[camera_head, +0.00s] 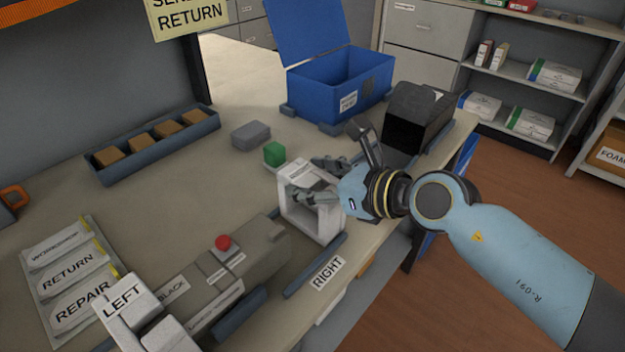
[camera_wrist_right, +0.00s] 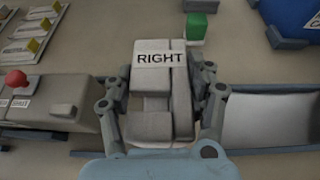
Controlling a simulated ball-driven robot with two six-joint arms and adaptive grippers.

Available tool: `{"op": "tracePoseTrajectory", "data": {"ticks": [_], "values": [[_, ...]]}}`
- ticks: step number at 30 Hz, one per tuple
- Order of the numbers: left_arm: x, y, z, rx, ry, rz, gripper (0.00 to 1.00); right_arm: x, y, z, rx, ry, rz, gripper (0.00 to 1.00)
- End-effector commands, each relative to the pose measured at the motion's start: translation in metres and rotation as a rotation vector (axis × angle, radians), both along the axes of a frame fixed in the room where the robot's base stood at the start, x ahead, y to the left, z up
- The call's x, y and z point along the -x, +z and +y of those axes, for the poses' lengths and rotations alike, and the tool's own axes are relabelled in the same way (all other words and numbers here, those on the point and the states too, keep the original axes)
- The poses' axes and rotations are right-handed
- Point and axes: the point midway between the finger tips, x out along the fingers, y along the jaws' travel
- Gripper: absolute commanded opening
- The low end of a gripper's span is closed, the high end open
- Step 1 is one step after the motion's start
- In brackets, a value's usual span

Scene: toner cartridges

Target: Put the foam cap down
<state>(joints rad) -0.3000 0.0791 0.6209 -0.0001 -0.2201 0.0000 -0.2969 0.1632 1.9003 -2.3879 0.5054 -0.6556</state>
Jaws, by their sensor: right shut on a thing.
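The white foam cap (camera_head: 312,217) stands upright near the table's front edge, an open-framed block. In the right wrist view the foam cap (camera_wrist_right: 152,84) shows its RIGHT label between the fingers. My right gripper (camera_head: 313,178) is shut on its upper part, one finger on each side. I cannot tell whether its underside touches the table. A second white cap marked LEFT (camera_head: 127,303) is at the left end of the grey toner cartridge (camera_head: 207,286), which carries a BLACK label. My left gripper is not in view.
A RIGHT label (camera_head: 326,271) is at the front edge, beside dark rails. A green block (camera_head: 274,153) and a grey block (camera_head: 250,135) lie behind the cap. A blue open bin (camera_head: 345,85) and a black open box (camera_head: 419,112) stand at back right. The middle-left table is clear.

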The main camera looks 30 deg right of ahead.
Motion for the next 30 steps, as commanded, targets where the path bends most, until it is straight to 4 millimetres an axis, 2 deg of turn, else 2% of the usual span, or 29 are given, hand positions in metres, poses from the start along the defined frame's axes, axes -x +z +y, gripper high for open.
{"op": "tracePoseTrajectory", "data": {"ticks": [2, 3, 9, 18, 20, 30], "values": [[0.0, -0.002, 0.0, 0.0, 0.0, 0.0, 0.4, 0.0, -0.002, 0.0, 0.0, 0.0, 0.0, 0.33], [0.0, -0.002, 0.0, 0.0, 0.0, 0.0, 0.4, 0.0, -0.003, 0.0, 0.0, 0.0, 0.0, 0.56], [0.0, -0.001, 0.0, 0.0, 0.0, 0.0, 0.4, 0.0, -0.003, 0.0, 0.0, 0.0, 0.001, 0.79], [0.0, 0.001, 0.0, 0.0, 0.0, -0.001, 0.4, 0.0, 0.002, 0.0, 0.0, 0.0, 0.0, 0.79], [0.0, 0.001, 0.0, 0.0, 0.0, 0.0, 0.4, 0.006, 0.003, -0.003, 0.002, 0.001, 0.001, 0.79], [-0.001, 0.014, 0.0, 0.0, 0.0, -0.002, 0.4, 0.069, 0.031, -0.025, 0.004, 0.004, 0.004, 0.79]]}}
